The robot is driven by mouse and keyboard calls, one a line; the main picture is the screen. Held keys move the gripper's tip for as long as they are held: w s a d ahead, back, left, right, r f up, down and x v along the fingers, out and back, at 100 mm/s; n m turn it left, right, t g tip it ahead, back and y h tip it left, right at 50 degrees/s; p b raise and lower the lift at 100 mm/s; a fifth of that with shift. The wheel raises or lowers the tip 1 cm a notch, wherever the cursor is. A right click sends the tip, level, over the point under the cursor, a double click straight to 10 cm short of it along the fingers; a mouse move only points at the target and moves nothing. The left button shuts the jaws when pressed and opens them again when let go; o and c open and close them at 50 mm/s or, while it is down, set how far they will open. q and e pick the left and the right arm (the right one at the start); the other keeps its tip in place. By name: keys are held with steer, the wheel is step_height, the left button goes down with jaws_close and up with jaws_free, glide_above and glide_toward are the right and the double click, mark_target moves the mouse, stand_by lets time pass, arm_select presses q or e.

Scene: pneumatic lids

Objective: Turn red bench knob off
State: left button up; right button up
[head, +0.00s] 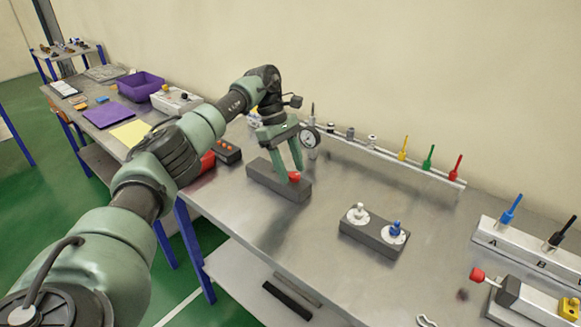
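A small red knob (294,176) sits on top of a dark grey block (263,173) on the bench. My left gripper (291,175) reaches down over this block, with its two green fingers on either side of the red knob. The tips are spread about as wide as the knob. I cannot tell whether they touch or grip it. The near finger hides part of the knob. My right gripper is not in view.
A grey block with a white and a blue knob (396,228) stands to the right. A rail (380,160) with yellow, green and red handles runs along the wall. A red-tipped lever (477,274) is at lower right. Bare bench (300,230) lies in front.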

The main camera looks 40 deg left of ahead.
arm_select(q)
steer(key=v, duration=0.8)
steer(key=shift+b, duration=0.35)
